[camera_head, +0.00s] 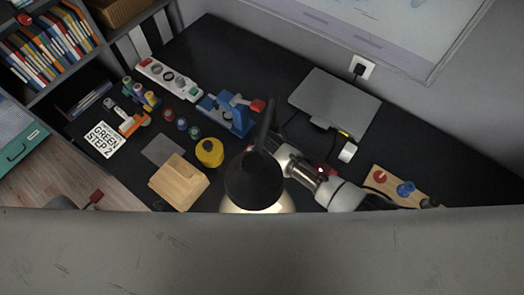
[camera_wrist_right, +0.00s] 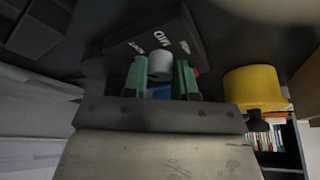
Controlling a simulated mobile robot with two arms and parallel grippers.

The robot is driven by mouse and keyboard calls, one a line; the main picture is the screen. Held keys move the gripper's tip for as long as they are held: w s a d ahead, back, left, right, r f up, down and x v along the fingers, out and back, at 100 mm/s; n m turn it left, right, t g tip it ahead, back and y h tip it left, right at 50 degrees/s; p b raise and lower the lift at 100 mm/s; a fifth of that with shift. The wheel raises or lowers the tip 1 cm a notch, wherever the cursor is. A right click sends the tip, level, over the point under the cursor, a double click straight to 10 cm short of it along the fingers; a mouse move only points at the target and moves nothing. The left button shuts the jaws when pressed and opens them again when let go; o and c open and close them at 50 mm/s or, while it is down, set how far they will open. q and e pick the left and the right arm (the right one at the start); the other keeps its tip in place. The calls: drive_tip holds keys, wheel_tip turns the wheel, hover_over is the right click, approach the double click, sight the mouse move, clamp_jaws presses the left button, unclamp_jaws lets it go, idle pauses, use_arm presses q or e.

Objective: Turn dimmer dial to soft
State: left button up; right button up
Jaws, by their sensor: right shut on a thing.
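In the right wrist view a grey round dial (camera_wrist_right: 161,66) sits between the green fingertips of my right gripper (camera_wrist_right: 159,73). The fingers press on it from both sides. Behind the dial is a dark panel (camera_wrist_right: 190,38) with white lettering; "MID" is readable, the other labels are too small to read surely. In the head view my right arm comes in from the lower right. Its gripper and the dial are hidden there by the black desk lamp (camera_head: 253,182).
The dark desk (camera_head: 285,65) holds a yellow tape-like object (camera_head: 209,152), a wooden block (camera_head: 179,182), a blue tool (camera_head: 232,115), a closed grey laptop (camera_head: 335,100), a power strip (camera_head: 168,78) and a wooden board with knobs (camera_head: 388,184). Bookshelves (camera_head: 48,45) stand at the left.

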drive_tip(key=shift+w+m, duration=0.1)
drive_tip(key=shift+m, duration=0.2)
drive_tip(key=o, duration=0.9)
drive_tip(key=shift+v, duration=3.8)
